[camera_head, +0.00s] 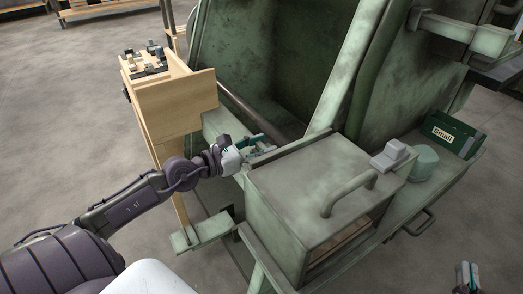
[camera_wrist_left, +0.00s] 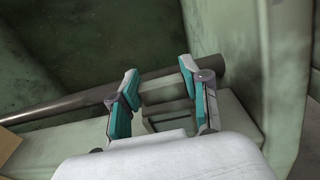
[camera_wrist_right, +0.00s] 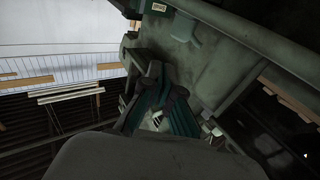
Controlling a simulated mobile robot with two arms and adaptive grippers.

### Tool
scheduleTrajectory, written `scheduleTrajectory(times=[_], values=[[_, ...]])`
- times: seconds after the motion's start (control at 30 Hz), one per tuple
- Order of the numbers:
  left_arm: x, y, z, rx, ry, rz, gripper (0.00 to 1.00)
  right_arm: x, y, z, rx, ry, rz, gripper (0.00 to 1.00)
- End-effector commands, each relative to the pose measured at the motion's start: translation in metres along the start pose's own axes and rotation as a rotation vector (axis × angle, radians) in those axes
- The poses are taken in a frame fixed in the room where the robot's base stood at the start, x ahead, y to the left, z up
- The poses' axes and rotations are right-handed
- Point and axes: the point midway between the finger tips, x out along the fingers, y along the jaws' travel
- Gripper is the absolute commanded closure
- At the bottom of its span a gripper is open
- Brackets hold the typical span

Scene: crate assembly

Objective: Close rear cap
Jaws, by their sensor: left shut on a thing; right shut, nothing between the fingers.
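My left gripper (camera_head: 258,146) reaches to the green machine behind the box with the handle. In the left wrist view my left gripper (camera_wrist_left: 159,88) has its teal fingers on either side of a pale green, block-like piece (camera_wrist_left: 160,93), shut on it. A dark round bar (camera_wrist_left: 90,112) runs just behind that piece. Whether the piece belongs to the rear cap I cannot tell. My right gripper (camera_head: 467,276) is at the lower right of the head view, away from the machine. It is shut and empty; the right wrist view shows its fingers together (camera_wrist_right: 162,100).
A green box with a curved handle (camera_head: 345,192) stands in front of my left gripper. A green "Small" crate (camera_head: 455,135) and a round pale green part (camera_head: 423,161) are on the right ledge. A wooden stand (camera_head: 180,108) is at left.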

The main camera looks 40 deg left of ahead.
Motion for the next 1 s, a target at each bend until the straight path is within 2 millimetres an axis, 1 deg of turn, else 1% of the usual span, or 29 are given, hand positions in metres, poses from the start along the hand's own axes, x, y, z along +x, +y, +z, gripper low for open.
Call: scheduleTrajectory(times=[0.03, 0.13, 0.2, 0.3, 0.4, 0.63, 0.67, 0.7, 0.8, 1.0], values=[[0.000, 0.000, -0.003, -0.001, -0.007, -0.001, 0.88, 0.001, -0.002, -0.007, 0.002, 0.062, -0.004, 1.00], [0.000, -0.001, -0.003, -0.001, -0.017, -0.001, 0.88, 0.000, -0.004, -0.026, 0.005, 0.169, -0.009, 1.00], [-0.001, -0.001, -0.003, -0.001, -0.022, -0.001, 0.88, -0.001, -0.005, -0.035, 0.006, 0.223, -0.012, 1.00], [-0.001, -0.001, -0.002, -0.001, -0.026, -0.001, 0.88, -0.003, -0.006, -0.043, 0.008, 0.267, -0.014, 1.00], [-0.001, -0.001, -0.001, -0.001, -0.027, -0.001, 0.88, -0.003, -0.006, -0.046, 0.008, 0.281, -0.015, 1.00], [-0.001, -0.001, -0.001, -0.001, -0.026, -0.001, 0.88, -0.003, -0.006, -0.046, 0.008, 0.279, -0.014, 1.00], [-0.001, -0.001, -0.002, -0.001, -0.026, -0.001, 0.48, -0.003, -0.006, -0.046, 0.008, 0.279, -0.014, 1.00], [-0.001, -0.001, -0.002, -0.001, -0.026, -0.001, 0.42, -0.003, -0.006, -0.046, 0.008, 0.278, -0.014, 1.00], [-0.001, 0.000, -0.001, -0.001, -0.027, 0.000, 0.27, -0.003, -0.006, -0.046, 0.008, 0.278, -0.014, 1.00], [-0.001, 0.000, -0.001, 0.000, -0.027, 0.000, 0.27, -0.003, -0.006, -0.046, 0.008, 0.278, -0.014, 1.00]])
